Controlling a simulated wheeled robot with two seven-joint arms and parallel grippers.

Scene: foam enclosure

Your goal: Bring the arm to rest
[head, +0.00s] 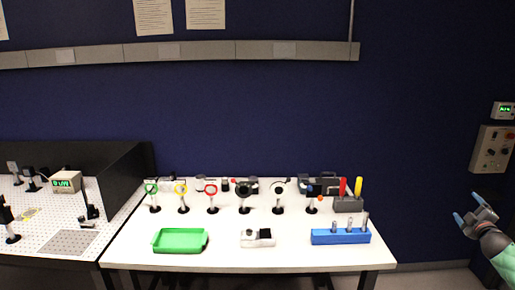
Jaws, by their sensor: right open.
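My right gripper (466,218) is at the far right edge of the head view, with its blue-tipped fingers spread apart and nothing between them. It is off to the right of the white table (285,258), in front of the dark blue wall, and touches nothing that I can see. Its arm comes in from the lower right corner. My left gripper is not in the head view.
The table holds a green tray (180,252), a white device (257,238), a blue block (340,237) with posts, and a row of ring mounts (211,190). A perforated bench (70,213) stands left. A control box (491,148) hangs on the right wall.

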